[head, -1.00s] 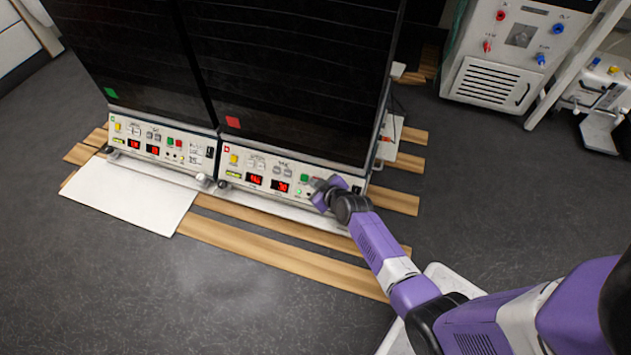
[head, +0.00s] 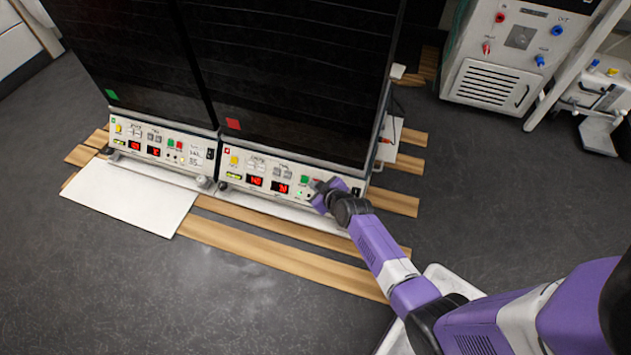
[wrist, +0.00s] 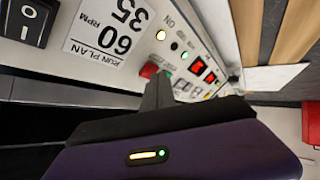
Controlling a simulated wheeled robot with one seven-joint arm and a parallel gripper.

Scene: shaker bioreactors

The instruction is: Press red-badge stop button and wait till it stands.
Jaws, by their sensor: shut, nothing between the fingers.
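The red-badged shaker stands at the middle; its red badge (head: 233,124) is on the dark front. Its control panel (head: 243,168) has a green button (head: 304,179) and two lit red displays (head: 268,184). My gripper (head: 319,190) is shut and empty, its tip at the panel's right part. In the wrist view the red stop button (wrist: 149,70) shows beside the shut fingertips (wrist: 160,80), partly hidden by them. I cannot tell whether they touch or press it. A small green light (wrist: 184,55) is lit nearby.
A green-badged shaker (head: 160,142) with a similar panel stands to the left. A white board (head: 125,197) and wooden planks (head: 270,257) lie on the floor in front. A white machine (head: 507,55) stands at back right. Open floor lies at front left.

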